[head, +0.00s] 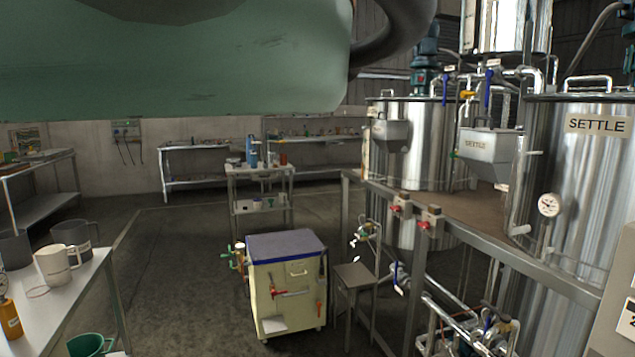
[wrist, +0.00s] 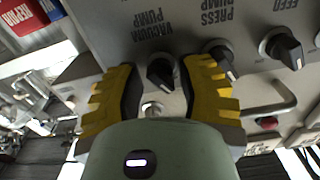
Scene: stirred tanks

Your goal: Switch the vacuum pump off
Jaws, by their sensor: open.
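The vacuum pump knob (wrist: 160,73) is a black rotary switch on a grey panel in the wrist view, where the labels appear upside down. Its label (wrist: 150,28) reads VACUUM PUMP. My gripper (wrist: 163,66) is open, with one yellow finger on each side of this knob. I see a gap between the knob and each finger; whether the tips reach to its depth I cannot tell. The right finger lies between this knob and the press pump knob (wrist: 222,57), very close to the latter. I cannot read the switch setting. My gripper and the knob do not show in the head view.
The feed pump knob (wrist: 286,48) is further right on the panel, above a bar handle (wrist: 270,112) and a red button (wrist: 267,123).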

